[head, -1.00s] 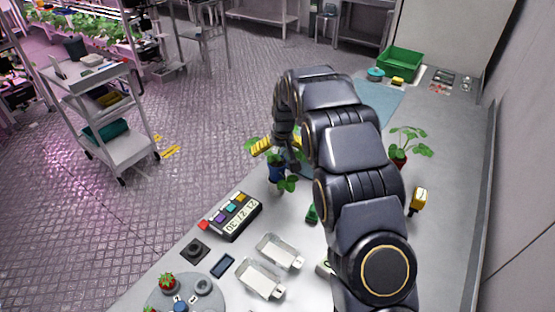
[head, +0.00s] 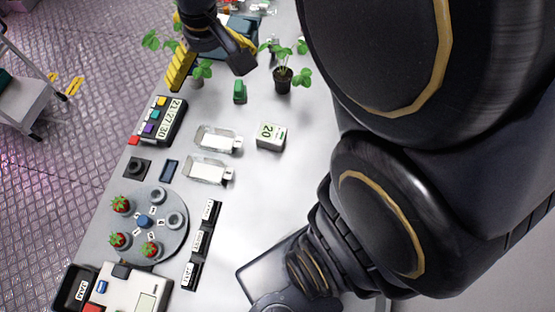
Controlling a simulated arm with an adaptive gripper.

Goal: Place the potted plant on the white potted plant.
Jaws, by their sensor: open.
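My gripper (head: 209,72) is at the top of the head view with its yellow fingers spread apart. A green-leaved plant in a pale pot (head: 196,82) stands on the table by the left finger. My gripper hides part of this plant, and I cannot tell whether they touch. A second plant in a black pot (head: 283,78) stands upright to the right of my gripper, apart from it. I see nothing held between the fingers.
A green object (head: 240,92) lies between the plants. Nearer are two clear trays (head: 216,140), a white box marked 20 (head: 270,136), a colored-button timer (head: 158,122) and a round grey turntable (head: 178,238) with strawberries. My arm covers the right side.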

